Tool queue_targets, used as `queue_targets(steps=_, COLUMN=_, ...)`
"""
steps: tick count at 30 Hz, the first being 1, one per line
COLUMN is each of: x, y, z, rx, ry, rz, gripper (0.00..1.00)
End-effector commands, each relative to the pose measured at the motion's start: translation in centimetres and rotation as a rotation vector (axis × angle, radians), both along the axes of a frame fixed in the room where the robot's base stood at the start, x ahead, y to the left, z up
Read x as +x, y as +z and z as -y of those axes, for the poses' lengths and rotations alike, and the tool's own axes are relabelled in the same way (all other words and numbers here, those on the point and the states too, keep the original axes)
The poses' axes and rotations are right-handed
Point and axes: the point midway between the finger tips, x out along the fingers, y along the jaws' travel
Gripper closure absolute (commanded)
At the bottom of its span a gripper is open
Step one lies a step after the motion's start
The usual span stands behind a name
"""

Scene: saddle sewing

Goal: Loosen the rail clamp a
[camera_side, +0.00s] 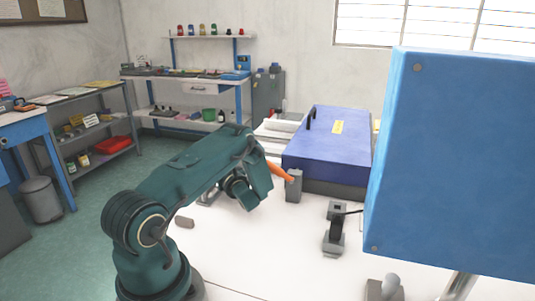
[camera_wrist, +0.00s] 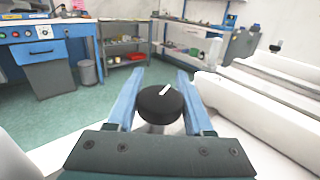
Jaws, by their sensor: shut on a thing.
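My gripper (camera_wrist: 162,76) shows in the wrist view as two blue fingers, one on each side of a round black knob (camera_wrist: 152,106). The knob has a white pointer mark on top and stands on a grey stem. I take it for the knob of rail clamp a. The gripper is shut on it. In the side view my teal wrist hides the fingers and the knob. The clamp body below the knob is mostly hidden in the wrist view.
A blue-purple box (camera_side: 330,145) stands behind my wrist, with an orange-handled piece (camera_side: 279,172) in a grey holder (camera_side: 294,187). A black and grey fixture (camera_side: 334,230) stands on the white table. A large blue panel (camera_side: 460,160) fills the right. White rails (camera_wrist: 265,115) run close on the right.

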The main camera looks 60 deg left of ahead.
Motion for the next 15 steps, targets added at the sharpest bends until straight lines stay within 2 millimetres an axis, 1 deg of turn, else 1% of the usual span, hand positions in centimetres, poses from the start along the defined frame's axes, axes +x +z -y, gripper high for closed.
queue_targets(steps=5, x=-0.04, y=0.03, z=0.03, rx=0.001, ry=0.001, rz=0.0, gripper=1.0)
queue_targets(steps=6, x=-0.04, y=0.03, z=0.03, rx=0.001, ry=0.001, rz=0.0, gripper=0.41)
queue_targets(steps=8, x=-0.03, y=0.03, z=0.03, rx=0.001, ry=0.001, rz=0.0, gripper=0.18)
queue_targets(steps=15, x=-0.01, y=0.01, z=0.03, rx=0.0, ry=0.0, rz=0.0, gripper=0.18)
